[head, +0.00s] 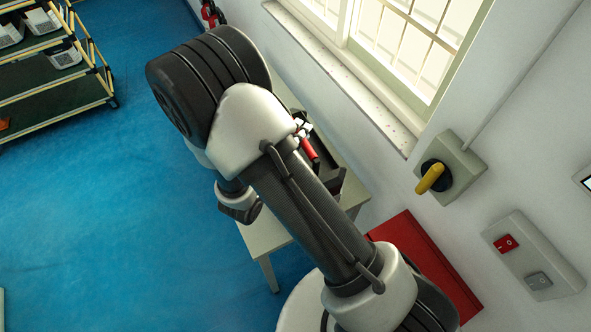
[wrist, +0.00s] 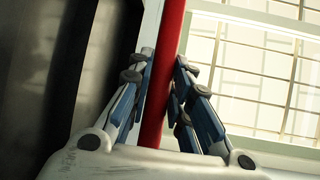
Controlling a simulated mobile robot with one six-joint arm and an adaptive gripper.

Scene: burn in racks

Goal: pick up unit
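Several pale grey units lie on the rack shelves in the head view: one unit (head: 65,57) on the near shelf and another unit (head: 41,21) behind it. A further one is cut by the left edge. I cannot tell which is the task's unit. My arm hides most of my gripper in the head view. In the wrist view my gripper (wrist: 165,56) has its blue-padded fingertips apart, pointing up the picture. A red strip (wrist: 173,25) shows between and behind the fingers; I see no clear grip on it. No unit shows in the wrist view.
A red box (head: 425,262) is by the wall. A yellow-handled switch (head: 431,178) juts out. Blue floor (head: 120,220) is clear at left.

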